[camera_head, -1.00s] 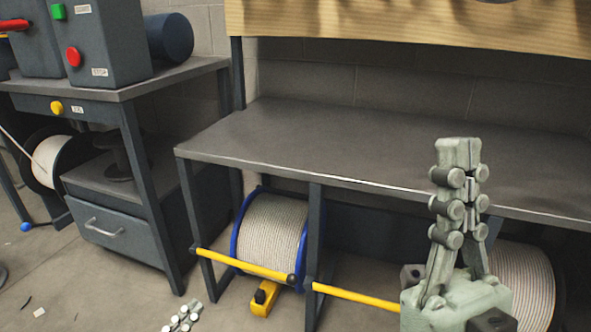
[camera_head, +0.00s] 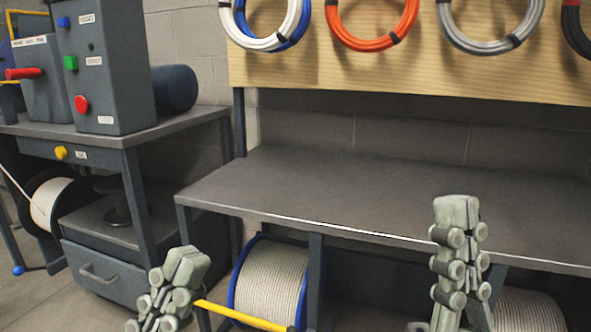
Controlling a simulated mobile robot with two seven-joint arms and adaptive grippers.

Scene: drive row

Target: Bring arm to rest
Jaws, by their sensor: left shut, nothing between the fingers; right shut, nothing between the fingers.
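My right gripper (camera_head: 457,212) is at the lower right, pointing up in front of the grey workbench (camera_head: 300,185). Its fingers are together and empty. My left gripper (camera_head: 187,263) is at the lower left, tilted up to the right, in front of the floor near the bench's left leg. Its fingers are also together with nothing between them. The lower parts of both arms are cut off by the bottom edge.
A cable drum (camera_head: 268,283) with a blue rim sits under the bench, behind a yellow bar (camera_head: 238,315). A machine with a red button (camera_head: 81,104) stands on the left table. Coiled cables, one orange (camera_head: 372,45), hang on a wooden board. The bench top is clear.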

